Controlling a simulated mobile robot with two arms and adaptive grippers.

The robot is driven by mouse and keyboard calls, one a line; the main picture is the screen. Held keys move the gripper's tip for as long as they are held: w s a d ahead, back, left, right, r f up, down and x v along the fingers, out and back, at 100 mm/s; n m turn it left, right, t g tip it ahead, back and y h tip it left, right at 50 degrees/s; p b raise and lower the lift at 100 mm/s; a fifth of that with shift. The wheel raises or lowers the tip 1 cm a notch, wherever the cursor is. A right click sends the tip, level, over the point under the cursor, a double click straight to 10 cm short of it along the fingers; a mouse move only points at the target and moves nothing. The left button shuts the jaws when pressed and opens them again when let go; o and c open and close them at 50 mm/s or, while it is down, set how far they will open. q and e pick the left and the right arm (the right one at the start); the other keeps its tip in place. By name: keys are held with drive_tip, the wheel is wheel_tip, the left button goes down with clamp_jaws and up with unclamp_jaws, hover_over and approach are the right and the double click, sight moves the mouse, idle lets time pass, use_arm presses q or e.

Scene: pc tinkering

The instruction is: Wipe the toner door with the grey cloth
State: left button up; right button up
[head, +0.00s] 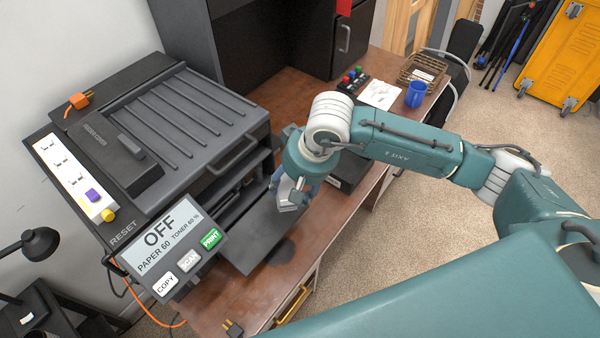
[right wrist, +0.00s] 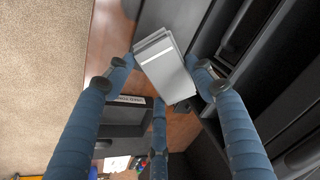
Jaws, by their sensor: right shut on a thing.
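My right gripper (head: 288,200) hangs in front of the printer (head: 185,120) and is shut on a light grey, block-like folded thing, which I take for the grey cloth (head: 289,191). In the right wrist view the grey cloth (right wrist: 168,68) shows a pale stripe and sits between the blue fingers of my right gripper (right wrist: 160,85). A dark flat panel (head: 238,235) juts out low at the printer's front, below my gripper; it may be the toner door. A dark round patch shows by its right edge. I cannot tell whether the cloth touches the panel. My left gripper is out of view.
A screen (head: 170,240) reading OFF, with several buttons, stands at the printer's front left. A dark box (head: 350,168) stands behind my gripper. A blue mug (head: 416,94) and wire basket (head: 422,70) sit at the far desk end.

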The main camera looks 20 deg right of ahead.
drive_tip(key=x, duration=0.4)
drive_tip(key=shift+s+d+f, duration=0.2)
drive_tip(key=shift+s+f, duration=0.05)
drive_tip(key=shift+s, duration=0.1)
drive_tip(key=shift+b+x, duration=1)
drive_tip(key=shift+x, duration=1.95)
drive_tip(key=shift+w+a, duration=0.1)
drive_tip(key=shift+b+x, duration=0.95)
drive_tip(key=shift+b, duration=0.25)
